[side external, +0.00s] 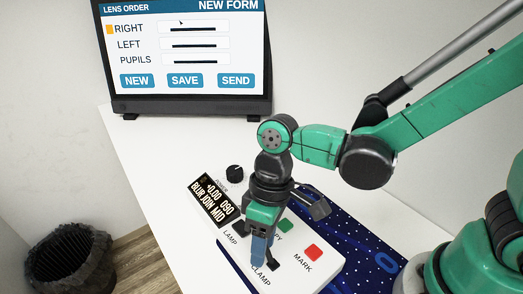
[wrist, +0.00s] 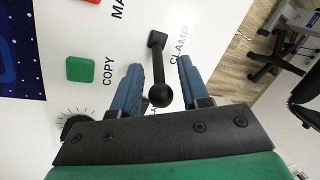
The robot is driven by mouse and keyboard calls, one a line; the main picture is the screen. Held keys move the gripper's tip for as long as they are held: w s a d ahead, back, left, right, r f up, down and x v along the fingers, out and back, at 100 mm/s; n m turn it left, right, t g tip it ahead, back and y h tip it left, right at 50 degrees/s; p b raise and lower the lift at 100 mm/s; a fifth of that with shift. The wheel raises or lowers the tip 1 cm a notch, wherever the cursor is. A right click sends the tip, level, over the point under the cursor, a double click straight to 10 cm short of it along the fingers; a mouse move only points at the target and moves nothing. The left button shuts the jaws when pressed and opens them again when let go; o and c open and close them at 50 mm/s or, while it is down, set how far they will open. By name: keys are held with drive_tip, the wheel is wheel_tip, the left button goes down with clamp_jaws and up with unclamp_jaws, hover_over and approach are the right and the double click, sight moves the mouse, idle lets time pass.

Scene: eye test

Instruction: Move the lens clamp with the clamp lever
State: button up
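The clamp lever (wrist: 158,72) is a black stick with a ball end, standing on the white panel beside the word CLAMP in the wrist view. My gripper (wrist: 160,64) is open, with one blue finger on each side of the lever. Gaps show between the lever and both fingers. In the side view my gripper (side external: 259,262) points down at the panel by the CLAMP label, and the lever (side external: 271,259) shows only partly beside the fingers. I cannot make out the lens clamp itself in either view.
On the white panel (side external: 292,273) are a red MARK button (side external: 313,252), a green COPY button (side external: 285,225) and a small display (side external: 217,200). A black knob (side external: 235,172) is behind. A monitor (side external: 188,107) stands at the back; a dark bin (side external: 70,262) is on the floor.

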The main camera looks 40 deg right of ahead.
clamp_jaws()
drive_tip(key=shift+s, duration=0.1)
drive_tip(key=t, duration=0.1)
drive_tip(key=s+t, duration=0.1)
drive_tip(key=t, duration=0.1)
drive_tip(key=shift+s+r, duration=0.15)
drive_tip(key=shift+r, duration=0.1)
drive_tip(key=shift+s+n+t, duration=0.25)
drive_tip(key=shift+s+t, duration=0.1)
drive_tip(key=shift+t, duration=0.65)
drive_tip(key=shift+s+n+t, duration=0.25)
drive_tip(key=shift+s+t, duration=0.05)
drive_tip(key=shift+t, duration=0.7)
drive_tip(key=shift+o, duration=1.7)
unclamp_jaws()
